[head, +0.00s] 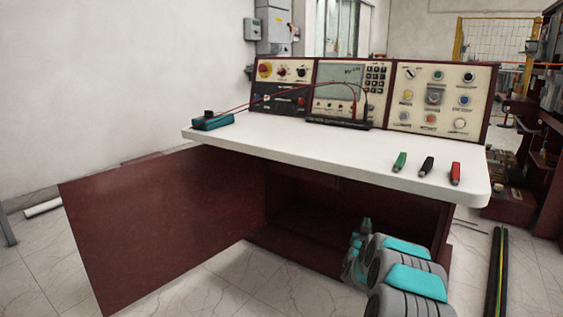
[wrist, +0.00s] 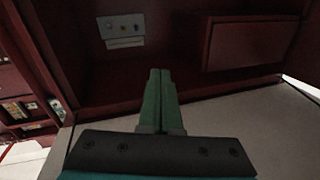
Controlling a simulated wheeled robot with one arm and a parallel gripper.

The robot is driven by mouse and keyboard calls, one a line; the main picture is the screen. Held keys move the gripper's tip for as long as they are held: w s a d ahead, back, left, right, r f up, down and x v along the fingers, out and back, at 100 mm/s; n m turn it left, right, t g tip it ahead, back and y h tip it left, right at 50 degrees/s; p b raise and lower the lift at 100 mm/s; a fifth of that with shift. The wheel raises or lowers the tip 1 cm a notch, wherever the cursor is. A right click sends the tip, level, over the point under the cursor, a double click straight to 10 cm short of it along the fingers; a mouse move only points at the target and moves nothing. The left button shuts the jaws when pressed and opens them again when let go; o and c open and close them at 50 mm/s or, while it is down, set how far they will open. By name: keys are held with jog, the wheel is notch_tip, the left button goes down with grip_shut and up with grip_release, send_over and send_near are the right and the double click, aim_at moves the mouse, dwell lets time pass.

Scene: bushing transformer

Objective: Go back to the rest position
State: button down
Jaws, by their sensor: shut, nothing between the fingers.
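My gripper (wrist: 160,75) shows in the wrist view with its two green fingers together, shut and empty. Dark red panels of the desk's cabinet lie beyond the fingertips. In the head view my grey and teal arm is at the lower right, in front of the open cabinet (head: 315,205) under the desk. The gripper's fingers are hard to make out there.
The desk's white top (head: 300,150) overhangs the cabinet. An open dark red door (head: 160,220) sticks out at the left. Green (head: 399,162), black (head: 426,166) and red (head: 455,173) clips lie on the top.

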jog(key=s+a+r+n+g+y+p, duration=0.1)
jog(key=s+a+r+g+y, duration=0.15)
jog(key=a, duration=0.35)
jog(key=s+a+r+n+g+y+p, duration=0.1)
jog(key=s+a+r+n+y, duration=0.1)
jog(key=s+a+r+y, duration=0.3)
jog(key=s+a+r+n+g+p, duration=0.1)
jog(key=s+a+g, duration=0.1)
jog(key=s+a, duration=0.3)
jog(key=s+a+r+n+g+p, duration=0.1)
jog(key=s+a+g, duration=0.15)
jog(key=s, duration=0.45)
jog(key=s+d+r+g+p, duration=0.1)
jog(key=s+g, duration=0.2)
jog(key=s, duration=1.3)
jog(key=s+d+r+g+h+p, duration=0.1)
jog(key=s+g, duration=0.3)
jog(key=s, duration=1.3)
jog(key=s+d+r+g+p, duration=0.1)
jog(key=s+g, duration=0.3)
jog(key=s, duration=1.2)
jog(key=shift+s+r+n+p, duration=0.3)
jog(key=shift+r+p, duration=0.1)
jog(key=shift+r, duration=0.4)
